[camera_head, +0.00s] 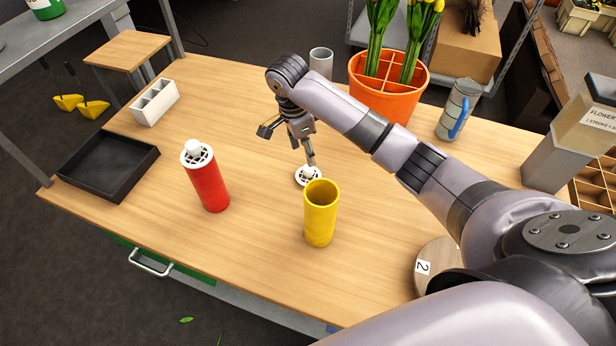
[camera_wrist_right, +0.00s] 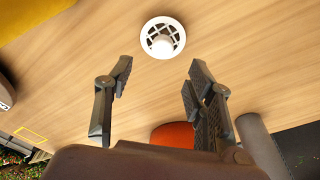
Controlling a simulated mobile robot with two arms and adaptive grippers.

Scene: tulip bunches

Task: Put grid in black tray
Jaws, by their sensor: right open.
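A white round grid (camera_head: 300,181) with a central knob lies on the table behind the yellow vase. It also shows in the right wrist view (camera_wrist_right: 175,42), ahead of the fingertips. My right gripper (camera_head: 308,158) is above and close to this grid. Its fingers are spread and empty in the right wrist view (camera_wrist_right: 161,66). A second white grid (camera_head: 204,159) sits on top of the red vase (camera_head: 209,189). The black tray (camera_head: 103,168) is empty at the table's left edge. My left gripper is not in view.
The yellow vase (camera_head: 320,218) stands open-topped just in front of the loose grid. A white divided holder (camera_head: 155,103) is behind the tray. An orange pot (camera_head: 388,92) with tulips, a grey cup (camera_head: 321,62) and a metal pitcher (camera_head: 457,110) stand at the back.

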